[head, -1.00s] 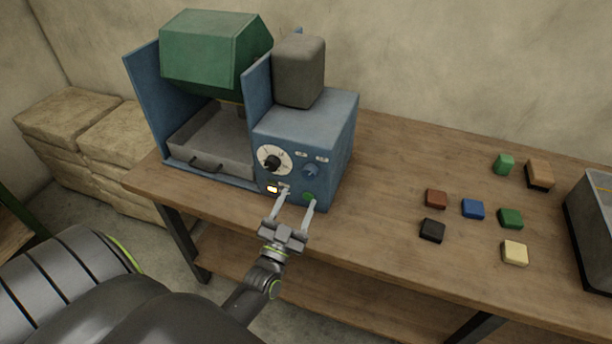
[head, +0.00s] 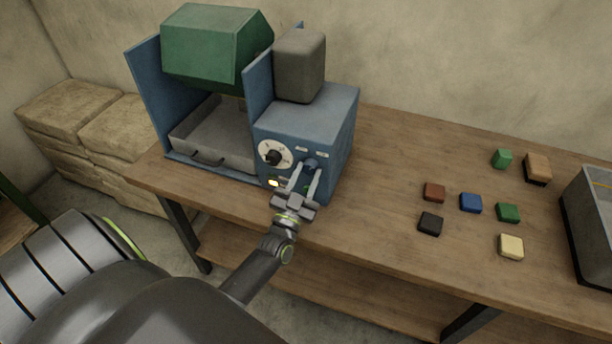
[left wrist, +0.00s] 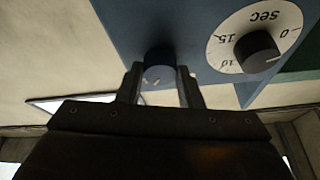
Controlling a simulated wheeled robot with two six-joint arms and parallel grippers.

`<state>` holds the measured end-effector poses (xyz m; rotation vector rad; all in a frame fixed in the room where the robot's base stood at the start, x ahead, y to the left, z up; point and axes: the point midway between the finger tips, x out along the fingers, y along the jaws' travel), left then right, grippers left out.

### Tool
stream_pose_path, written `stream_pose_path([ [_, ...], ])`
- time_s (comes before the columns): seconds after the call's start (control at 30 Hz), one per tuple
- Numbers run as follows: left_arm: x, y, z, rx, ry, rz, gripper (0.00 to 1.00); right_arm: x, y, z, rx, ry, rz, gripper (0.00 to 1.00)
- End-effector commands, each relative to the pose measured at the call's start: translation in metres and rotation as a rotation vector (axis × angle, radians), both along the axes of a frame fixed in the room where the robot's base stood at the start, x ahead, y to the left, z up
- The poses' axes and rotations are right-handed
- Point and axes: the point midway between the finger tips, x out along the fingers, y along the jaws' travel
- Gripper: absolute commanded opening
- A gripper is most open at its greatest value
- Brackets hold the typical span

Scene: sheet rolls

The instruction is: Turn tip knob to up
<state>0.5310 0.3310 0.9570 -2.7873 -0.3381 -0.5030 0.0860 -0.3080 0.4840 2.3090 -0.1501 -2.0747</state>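The blue machine (head: 335,125) stands on the bench. My left gripper (head: 307,171) reaches up to the blue knob. The dial's black knob (left wrist: 257,52) is to the right. My right gripper is out of view.
A lit lamp (head: 274,183) is beside the left finger; a green button (head: 306,190) is mostly hidden by the gripper. A green drum (head: 210,45) hangs above a grey tray (head: 215,140). Several small blocks and a grey bin (head: 590,225) are on the right.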

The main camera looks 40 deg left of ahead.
Motion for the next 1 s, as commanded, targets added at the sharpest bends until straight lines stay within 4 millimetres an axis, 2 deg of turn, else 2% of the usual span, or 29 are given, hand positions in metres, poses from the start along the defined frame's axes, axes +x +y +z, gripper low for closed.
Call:
stream_pose_path([
  [0.03, 0.000, 0.000, 0.000, 0.000, 0.000, 0.000, 0.17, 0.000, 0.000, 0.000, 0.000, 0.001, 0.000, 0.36],
  [0.1, 0.000, 0.000, 0.000, 0.000, 0.000, 0.000, 0.10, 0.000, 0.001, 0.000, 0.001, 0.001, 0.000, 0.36],
  [0.47, 0.000, -0.001, 0.001, -0.072, -0.018, 0.000, 0.10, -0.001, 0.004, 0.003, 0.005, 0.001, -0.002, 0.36],
  [1.0, 0.001, -0.005, 0.003, -0.516, -0.124, 0.002, 0.10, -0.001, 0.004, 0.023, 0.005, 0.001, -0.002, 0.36],
])
